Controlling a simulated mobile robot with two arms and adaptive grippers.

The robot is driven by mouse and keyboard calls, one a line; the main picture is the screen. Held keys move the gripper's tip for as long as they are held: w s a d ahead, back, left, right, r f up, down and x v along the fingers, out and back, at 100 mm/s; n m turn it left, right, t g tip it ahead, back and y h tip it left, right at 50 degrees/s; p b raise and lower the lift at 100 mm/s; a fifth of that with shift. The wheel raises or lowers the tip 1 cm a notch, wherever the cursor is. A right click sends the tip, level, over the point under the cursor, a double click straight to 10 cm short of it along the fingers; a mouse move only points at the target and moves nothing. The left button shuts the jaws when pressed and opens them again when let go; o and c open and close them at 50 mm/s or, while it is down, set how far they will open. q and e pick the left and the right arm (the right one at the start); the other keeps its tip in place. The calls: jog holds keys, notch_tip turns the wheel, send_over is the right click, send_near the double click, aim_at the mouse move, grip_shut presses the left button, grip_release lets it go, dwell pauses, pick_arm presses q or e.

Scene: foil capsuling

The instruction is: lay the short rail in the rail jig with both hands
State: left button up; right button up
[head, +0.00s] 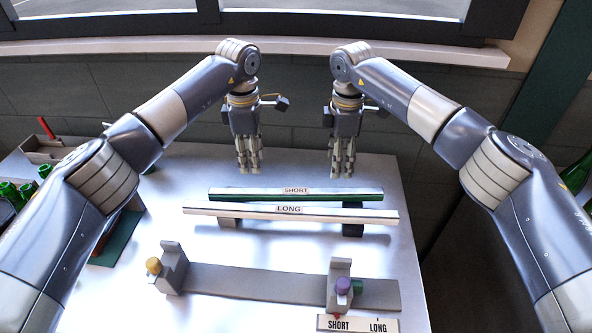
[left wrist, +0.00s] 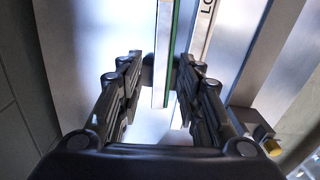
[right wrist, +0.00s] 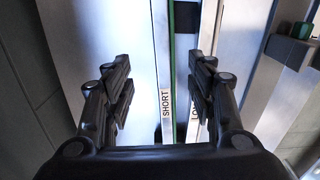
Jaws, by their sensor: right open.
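The short rail (head: 330,194), white on top with a green side and a SHORT label, lies across supports on the table, behind the long rail (head: 340,214). My left gripper (head: 249,168) is open and empty, above and behind the short rail's left part; the rail's end shows between its fingers in the left wrist view (left wrist: 161,85). My right gripper (head: 342,172) is open and empty behind the rail's right part; the SHORT label shows between its fingers in the right wrist view (right wrist: 166,103). The rail jig (head: 250,282), a grey bar with two upright blocks, is at the front.
The jig's right block (head: 340,268) has a purple knob, its left block (head: 174,262) a yellow one. A SHORT/LONG plate (head: 357,324) lies in front. Green bottles (head: 20,190) stand at the left. Table between the rails and jig is clear.

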aim_at(256, 191)
pick_arm(q)
jog(key=f, duration=1)
jog(key=shift+s, duration=0.4)
pick_arm(e)
jog(key=f, duration=1)
jog(key=shift+s, duration=0.4)
pick_arm(q)
grip_shut()
pick_arm(e)
jog(key=c, duration=0.9)
grip_shut()
